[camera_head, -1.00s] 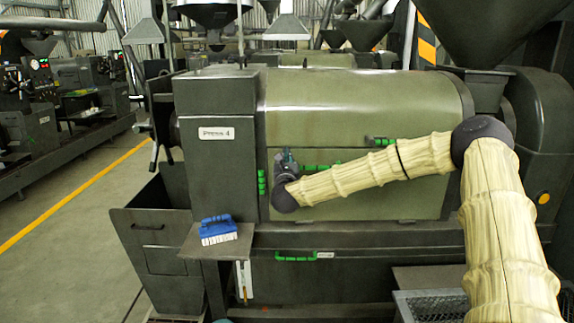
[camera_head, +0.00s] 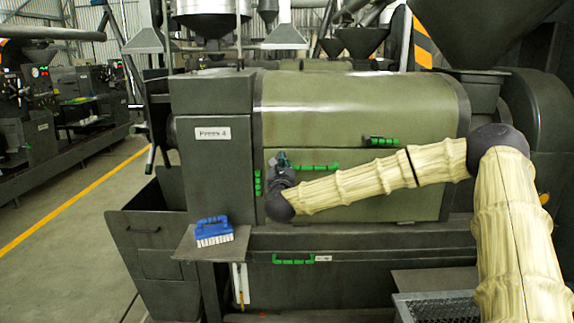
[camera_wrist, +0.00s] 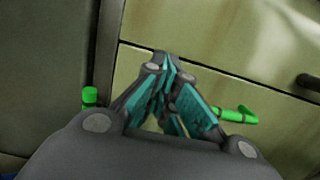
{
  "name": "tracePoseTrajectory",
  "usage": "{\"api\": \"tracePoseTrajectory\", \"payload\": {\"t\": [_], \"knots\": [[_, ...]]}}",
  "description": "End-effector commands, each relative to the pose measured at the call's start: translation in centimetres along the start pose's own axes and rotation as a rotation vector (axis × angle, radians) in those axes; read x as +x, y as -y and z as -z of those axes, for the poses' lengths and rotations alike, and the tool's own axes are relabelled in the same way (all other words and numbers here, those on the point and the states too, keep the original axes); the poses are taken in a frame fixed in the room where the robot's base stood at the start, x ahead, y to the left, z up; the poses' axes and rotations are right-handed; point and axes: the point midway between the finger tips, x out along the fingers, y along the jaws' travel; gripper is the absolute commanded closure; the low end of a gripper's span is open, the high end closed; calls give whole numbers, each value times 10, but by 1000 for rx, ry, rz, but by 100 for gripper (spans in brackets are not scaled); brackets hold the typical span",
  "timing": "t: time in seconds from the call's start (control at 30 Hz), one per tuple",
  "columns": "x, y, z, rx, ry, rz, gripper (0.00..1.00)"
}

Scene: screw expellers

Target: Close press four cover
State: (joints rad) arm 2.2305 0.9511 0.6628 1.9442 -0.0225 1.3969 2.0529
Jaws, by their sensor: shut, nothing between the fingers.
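The press labelled "Press 4" (camera_head: 212,131) has a curved olive-green cover (camera_head: 350,100) lying over its chamber. A green handle (camera_head: 381,141) is near the cover's lower edge. Below it, a flat green panel (camera_head: 350,200) carries another green handle (camera_head: 316,166), partly behind my arm. My gripper (camera_head: 282,158) is in front of this panel's upper left corner. In the wrist view, my gripper (camera_wrist: 167,65) is shut and empty, its fingertips near the dark seam between cover and panel. A green handle (camera_wrist: 237,114) shows right of the fingers. Contact with the panel cannot be told.
A blue brush (camera_head: 214,230) lies on a small shelf left of the panel. A vertical green handle (camera_head: 257,183) is at the panel's left edge. A lower green handle (camera_head: 294,260) sits under the press. The floor at left is open.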

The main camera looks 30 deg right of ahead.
Motion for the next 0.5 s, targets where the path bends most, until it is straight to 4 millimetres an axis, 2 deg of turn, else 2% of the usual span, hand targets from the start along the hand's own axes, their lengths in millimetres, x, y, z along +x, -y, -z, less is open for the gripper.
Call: {"api": "tracePoseTrajectory", "payload": {"t": [0.2, 0.5], "knots": [[-41, 5, -2, 0, -2, 4, 100], [-76, 4, -9, -1, -3, 3, 100]]}}
